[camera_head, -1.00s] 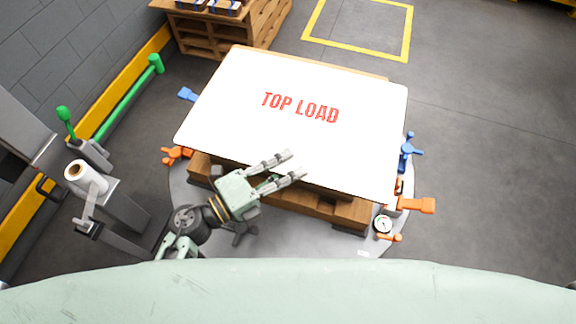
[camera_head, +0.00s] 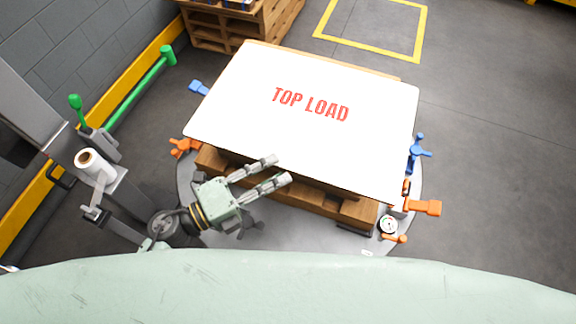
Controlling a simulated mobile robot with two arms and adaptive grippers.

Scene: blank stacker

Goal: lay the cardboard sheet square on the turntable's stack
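The white cardboard sheet (camera_head: 310,135), printed TOP LOAD in red, lies on the stack on the turntable (camera_head: 300,231). A brown strip of the stack (camera_head: 385,75) shows past its far edge, and wooden pallet timber (camera_head: 280,203) shows below its near edge. The sheet looks slightly turned relative to the stack. My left gripper (camera_head: 274,170) is open and empty, its fingers spread and pointing right near the sheet's near edge. I cannot tell whether a fingertip touches the sheet. My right gripper is not in view.
Blue clamps (camera_head: 418,152) and orange clamps (camera_head: 424,207) stand around the turntable's rim, with a gauge (camera_head: 389,225) at front right. A film roll (camera_head: 90,161) on a grey machine stands at left. A wooden pallet stack (camera_head: 240,27) is behind. Floor at right is clear.

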